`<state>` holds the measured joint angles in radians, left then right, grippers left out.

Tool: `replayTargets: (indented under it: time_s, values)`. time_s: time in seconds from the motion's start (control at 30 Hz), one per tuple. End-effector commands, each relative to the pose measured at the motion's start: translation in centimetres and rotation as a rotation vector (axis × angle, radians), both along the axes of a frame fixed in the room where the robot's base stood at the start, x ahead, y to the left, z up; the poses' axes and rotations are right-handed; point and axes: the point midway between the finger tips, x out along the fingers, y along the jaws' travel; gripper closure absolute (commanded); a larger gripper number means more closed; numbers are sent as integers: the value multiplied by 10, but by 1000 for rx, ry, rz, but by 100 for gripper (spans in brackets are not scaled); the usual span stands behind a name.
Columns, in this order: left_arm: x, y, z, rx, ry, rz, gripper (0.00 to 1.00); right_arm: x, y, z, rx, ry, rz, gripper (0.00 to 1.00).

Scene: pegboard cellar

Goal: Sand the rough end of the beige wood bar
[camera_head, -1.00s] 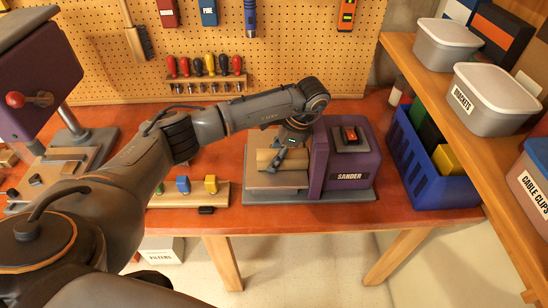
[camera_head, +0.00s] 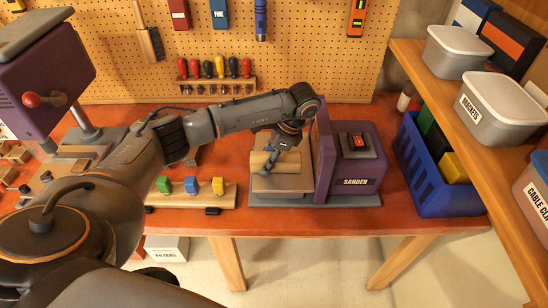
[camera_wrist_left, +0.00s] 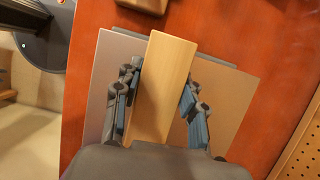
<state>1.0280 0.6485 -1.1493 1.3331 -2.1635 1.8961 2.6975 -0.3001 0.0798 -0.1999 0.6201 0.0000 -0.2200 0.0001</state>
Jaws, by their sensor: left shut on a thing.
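The beige wood bar (camera_head: 261,163) lies level just over or on the sander's small table (camera_head: 285,184); I cannot tell if they touch. My left gripper (camera_head: 268,163) points down and is shut on the bar. In the left wrist view, its blue-padded fingers (camera_wrist_left: 158,104) press both sides of the bar (camera_wrist_left: 172,62). The purple sander (camera_head: 357,175) stands to the right of the bar. The gripper partly hides the bar's right part in the head view, and a gap shows between gripper and sander. The bar's roughness is too small to tell. My right gripper is not in view.
A purple drill press (camera_head: 45,75) is at far left. A shelf with grey boxes (camera_head: 458,50) overhangs the right side.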

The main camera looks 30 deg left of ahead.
Motion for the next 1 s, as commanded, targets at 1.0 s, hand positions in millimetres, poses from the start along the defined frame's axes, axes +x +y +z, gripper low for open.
replayTargets:
  time_s: [1.0]
  values:
    - [0,1,87,-1,-2,1,100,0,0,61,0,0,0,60]
